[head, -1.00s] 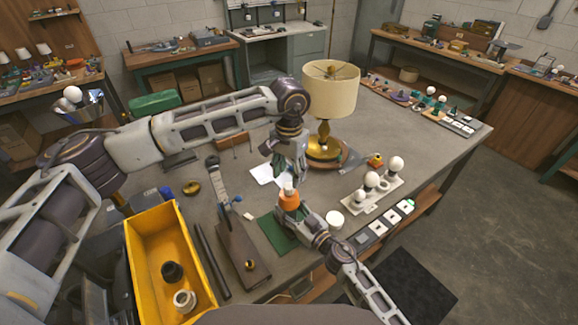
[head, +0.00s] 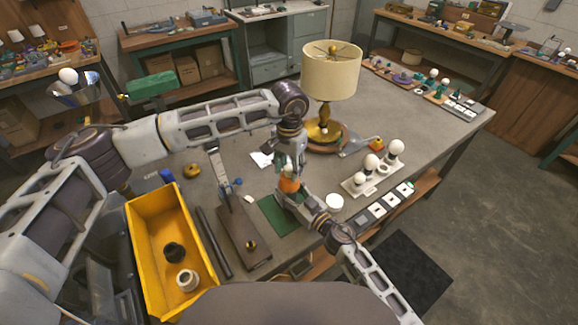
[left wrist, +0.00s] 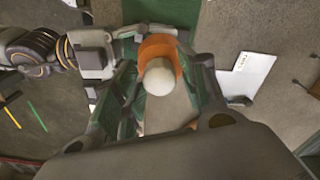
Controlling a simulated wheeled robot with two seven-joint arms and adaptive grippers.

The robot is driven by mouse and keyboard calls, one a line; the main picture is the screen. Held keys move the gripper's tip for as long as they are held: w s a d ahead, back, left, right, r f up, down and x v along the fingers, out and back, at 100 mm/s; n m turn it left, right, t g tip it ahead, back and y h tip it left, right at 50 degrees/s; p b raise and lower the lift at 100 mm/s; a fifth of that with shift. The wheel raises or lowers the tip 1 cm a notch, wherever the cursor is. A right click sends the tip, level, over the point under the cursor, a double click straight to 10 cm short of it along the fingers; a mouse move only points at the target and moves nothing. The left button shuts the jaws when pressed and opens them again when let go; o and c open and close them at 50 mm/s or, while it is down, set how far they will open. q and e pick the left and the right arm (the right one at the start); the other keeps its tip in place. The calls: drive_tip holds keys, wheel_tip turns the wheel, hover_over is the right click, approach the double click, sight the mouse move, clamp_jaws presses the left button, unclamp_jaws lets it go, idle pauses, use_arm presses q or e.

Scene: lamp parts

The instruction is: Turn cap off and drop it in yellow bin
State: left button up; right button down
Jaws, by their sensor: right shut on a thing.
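An orange bottle (head: 289,185) stands upright over the green mat, held in my right gripper (head: 287,197), which is shut on it. The bottle also shows in the left wrist view (left wrist: 160,48), with its round white cap (left wrist: 159,80) towards the camera. My left gripper (head: 290,172) points down over the bottle top. In the left wrist view its fingers (left wrist: 165,92) are spread on both sides of the cap, with gaps visible. In the head view the cap is mostly hidden by the left gripper. The yellow bin (head: 150,212) stands at the lower left.
The bin holds a black ring (head: 174,252) and a white ring (head: 187,280). The green mat (head: 275,217) lies below the bottle. A white round tub (head: 334,202) and a bulb stand (head: 372,184) are to the right. A lamp (head: 330,75) stands behind.

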use_arm(q)
clamp_jaws()
